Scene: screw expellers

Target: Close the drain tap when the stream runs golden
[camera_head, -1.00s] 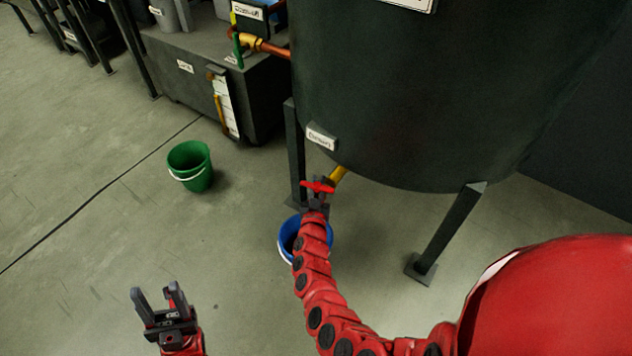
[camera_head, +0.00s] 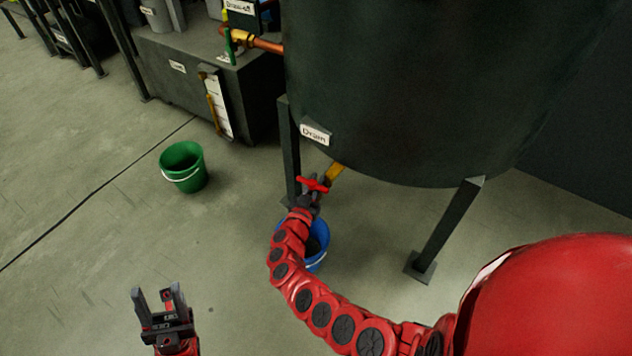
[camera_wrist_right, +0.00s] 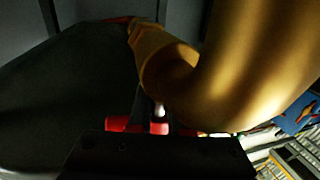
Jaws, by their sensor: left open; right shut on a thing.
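The drain tap's red handle (camera_head: 313,184) sits on a yellow outlet pipe (camera_head: 335,172) under a large dark tank (camera_head: 420,100) with a "Drain" label (camera_head: 316,134). My right gripper (camera_head: 308,194) is shut on the red handle. The right wrist view shows red handle parts (camera_wrist_right: 122,124) at the jaws beside the big brass pipe (camera_wrist_right: 235,60). A blue bucket (camera_head: 318,263) stands below the tap, partly hidden by my right arm. I cannot make out a stream or its colour. My left gripper (camera_head: 157,296) is open and empty, low at the left above the floor.
A green bucket (camera_head: 190,183) with a white handle stands on the open floor at left. Tank legs (camera_head: 445,228) flank the tap.

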